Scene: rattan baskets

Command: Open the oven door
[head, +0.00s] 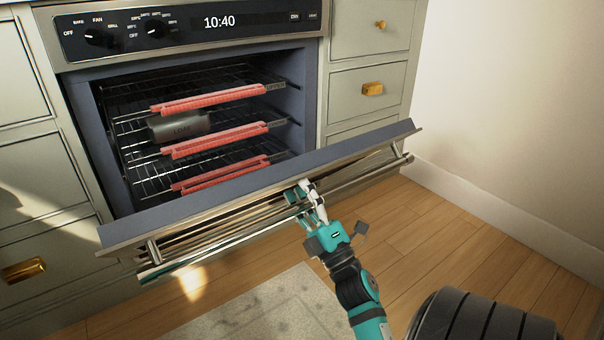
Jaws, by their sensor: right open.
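The oven (185,40) is built into the cabinets, and its cavity shows. Its door (250,185) is tilted partly down toward me, hinged at the bottom, with its top edge well away from the frame. The bar handle (210,256) runs along the door's outer face. My right gripper (308,190) is open at the door's outer side, close to the upper edge and right of the middle. I cannot tell whether its fingers touch the door or handle. My left gripper is not in view.
Inside the oven are wire racks with red guards (215,140) and a dark loaf tin (180,127). Drawers with brass knobs (372,89) flank the oven. A wall (510,110) stands at the right. Wood floor (440,240) and a pale rug (260,310) lie in front.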

